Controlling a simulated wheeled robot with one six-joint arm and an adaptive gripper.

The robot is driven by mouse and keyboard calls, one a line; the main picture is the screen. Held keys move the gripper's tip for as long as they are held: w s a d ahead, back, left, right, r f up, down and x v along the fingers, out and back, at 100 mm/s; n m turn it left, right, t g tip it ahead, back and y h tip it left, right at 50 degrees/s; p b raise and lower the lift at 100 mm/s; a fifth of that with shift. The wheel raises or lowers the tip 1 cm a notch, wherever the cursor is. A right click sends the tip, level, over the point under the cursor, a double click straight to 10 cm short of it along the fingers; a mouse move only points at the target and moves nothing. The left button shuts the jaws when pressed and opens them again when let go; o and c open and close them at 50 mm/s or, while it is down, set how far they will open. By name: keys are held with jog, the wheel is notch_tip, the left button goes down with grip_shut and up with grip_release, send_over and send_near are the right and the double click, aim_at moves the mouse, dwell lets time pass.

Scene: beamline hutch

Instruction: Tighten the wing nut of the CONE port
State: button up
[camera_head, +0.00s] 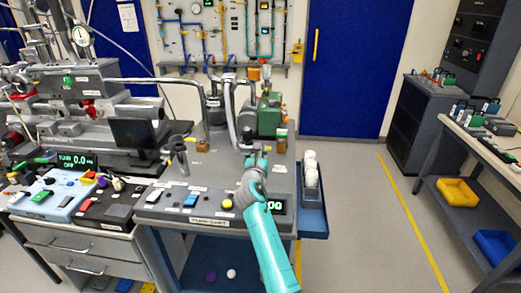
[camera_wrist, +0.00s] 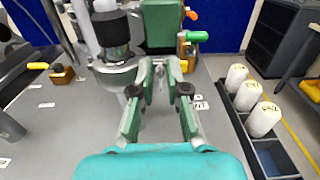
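My gripper (camera_wrist: 160,68) points forward over the grey bench top in the wrist view. Its two fingers lean towards each other, with a gap between the tips. A small silver part shows at that gap; I cannot tell whether it is the wing nut or whether the fingers touch it. Just left and beyond stands a silver flanged fitting (camera_wrist: 116,72) with a black cylinder on top. I cannot read a CONE label on any port. In the head view my gripper (camera_head: 256,162) is small, over the bench near the green pump (camera_head: 268,116).
A blue side tray (camera_head: 313,217) with white cylinders hangs at the bench's right edge; the cylinders (camera_wrist: 264,119) also show in the wrist view. A small brass-coloured block (camera_wrist: 62,75) lies left. A control panel (camera_head: 180,203) lines the bench front. Floor to the right is clear.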

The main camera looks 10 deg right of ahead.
jog(key=shift+x, duration=1)
grip_shut()
jog(key=f+m, duration=0.1)
jog(key=m, duration=0.7)
jog(key=d+f+m, duration=0.1)
jog(key=m, duration=0.7)
jog(key=f+m, duration=0.1)
jog(key=m, duration=0.7)
jog(key=shift+s+d+m, duration=0.15)
jog(key=shift+s+m, duration=0.15)
jog(key=shift+f, duration=0.1)
